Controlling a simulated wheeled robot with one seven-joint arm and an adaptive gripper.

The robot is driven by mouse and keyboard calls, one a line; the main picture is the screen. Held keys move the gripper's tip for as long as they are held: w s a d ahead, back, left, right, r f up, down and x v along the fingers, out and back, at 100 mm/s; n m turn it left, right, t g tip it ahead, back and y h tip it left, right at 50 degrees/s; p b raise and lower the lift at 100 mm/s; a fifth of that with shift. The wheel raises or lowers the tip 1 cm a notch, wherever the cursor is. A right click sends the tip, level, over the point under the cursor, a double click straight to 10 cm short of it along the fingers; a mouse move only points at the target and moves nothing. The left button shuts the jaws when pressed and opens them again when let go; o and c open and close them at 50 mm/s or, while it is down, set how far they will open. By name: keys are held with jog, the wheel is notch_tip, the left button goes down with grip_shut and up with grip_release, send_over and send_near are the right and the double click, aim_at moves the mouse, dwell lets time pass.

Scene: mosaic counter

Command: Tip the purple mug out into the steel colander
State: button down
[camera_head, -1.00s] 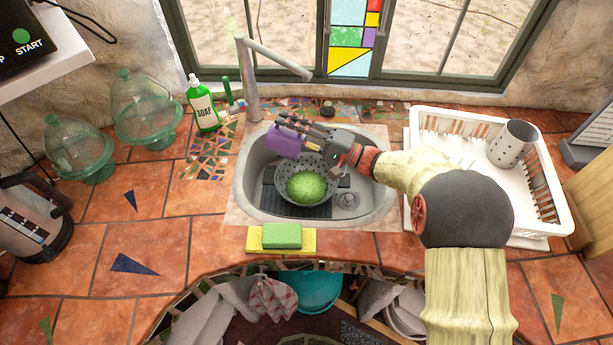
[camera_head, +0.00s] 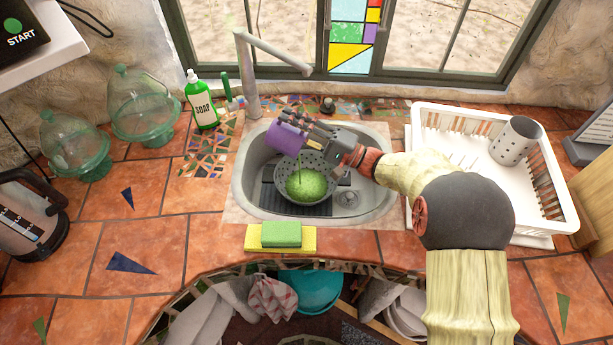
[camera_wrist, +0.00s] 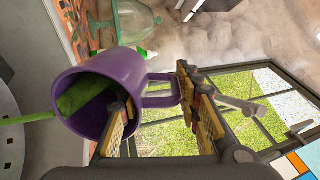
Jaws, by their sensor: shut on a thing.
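The purple mug (camera_head: 285,138) hangs tilted over the sink, above the back left of the steel colander (camera_head: 322,168). My gripper (camera_head: 309,133) is to its right, shut on its handle. In the wrist view my gripper (camera_wrist: 188,92) grips the handle of the mug (camera_wrist: 118,62). The mug's mouth faces the camera there; green stuff (camera_wrist: 82,96) lies inside, and a green streak runs out past the rim to the left. The colander stands in the sink and holds a green heap (camera_head: 306,186). The mug and my gripper hide part of its back rim.
The sink (camera_head: 250,190) has a faucet (camera_head: 250,80) behind its left side. A green soap bottle (camera_head: 202,103) stands to the left. Sponges (camera_head: 281,235) lie at the front edge. A white dish rack (camera_head: 450,118) is on the right.

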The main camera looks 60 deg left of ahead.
jog(key=shift+w+d+g+y+b, duration=0.3)
jog(key=shift+d+y+b, duration=0.1)
jog(key=shift+b, duration=0.5)
jog(key=shift+w+d+g+y+b, duration=0.15)
jog(key=shift+d+g+y+b, duration=0.2)
jog(key=shift+b, duration=0.4)
jog(key=shift+d+f+y+b, duration=0.2)
jog(key=shift+d+y+b, duration=0.2)
jog(key=shift+y+b, duration=0.1)
jog(key=shift+a+f+t+h+p, duration=0.1)
jog(key=shift+a+t+h+p, duration=0.35)
jog(key=shift+a+h+p, duration=0.3)
jog(key=shift+r+t+h+p, duration=0.3)
jog(key=shift+p, duration=0.35)
jog(key=shift+s+a+t+h+p, duration=0.3)
jog(key=shift+s+a+h+p, duration=0.1)
jog(key=shift+s+a, duration=0.2)
jog(key=shift+a, duration=0.15)
